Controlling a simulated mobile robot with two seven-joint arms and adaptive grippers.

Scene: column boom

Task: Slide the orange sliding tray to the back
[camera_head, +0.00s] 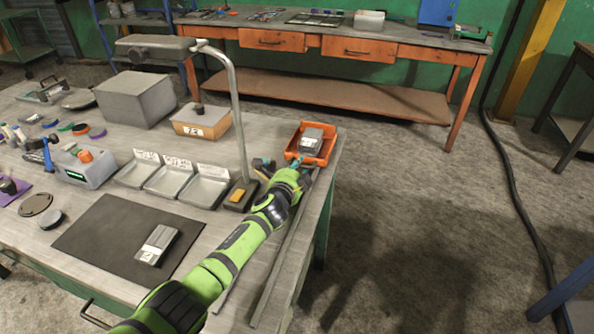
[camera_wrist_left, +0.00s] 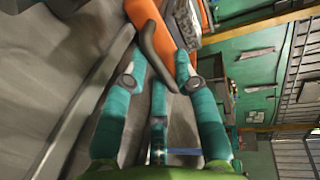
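The orange sliding tray (camera_head: 328,157) is at the far right corner of the workbench, at the far end of the rails (camera_head: 283,262). A grey block (camera_head: 312,136) with a light label lies in it. My left gripper (camera_head: 292,166) is at the tray's near side; the head view does not resolve its fingers. In the left wrist view, its teal fingers (camera_wrist_left: 160,75) are spread, with a dark curved handle (camera_wrist_left: 152,45) in the space between them, by the orange tray edge (camera_wrist_left: 150,14). I cannot tell whether they touch it. My right gripper is not in view.
A metal lamp post (camera_head: 238,110) with a dark base stands left of my left arm. Grey trays (camera_head: 205,187), an orange-and-grey box (camera_head: 203,129) and a dark mat (camera_head: 110,240) with a device lie on the bench. Floor is open to the right.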

